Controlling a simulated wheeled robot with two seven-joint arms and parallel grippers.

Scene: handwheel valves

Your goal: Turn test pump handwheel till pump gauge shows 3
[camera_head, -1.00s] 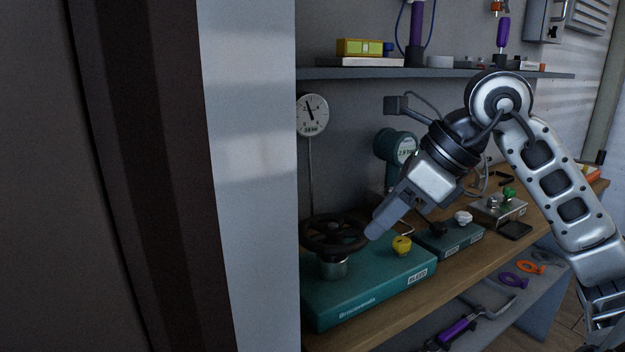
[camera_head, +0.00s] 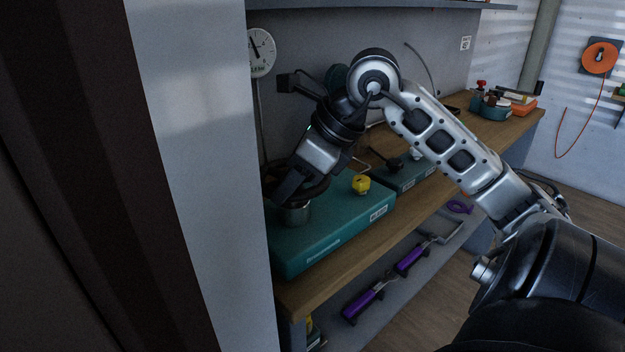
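The test pump is a teal box (camera_head: 335,232) on the wooden bench, with a yellow knob (camera_head: 360,184) and a "BLEED" label. Its black handwheel (camera_head: 318,191) sits on a metal hub (camera_head: 295,214) at the pump's left end. My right gripper (camera_head: 287,190) reaches down over the handwheel and covers much of it. Its finger overlaps the wheel's rim; I cannot tell whether it touches or grips it. A round white gauge (camera_head: 261,52) with a dark needle hangs on the wall above; its numbers are too small to read. My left gripper is not in view.
A pale wall edge (camera_head: 195,150) stands close on the left, beside the pump. A second teal unit (camera_head: 408,175) sits behind my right arm. The lower shelf (camera_head: 385,300) holds purple-handled tools. Red and teal items (camera_head: 490,105) stand at the bench's far end.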

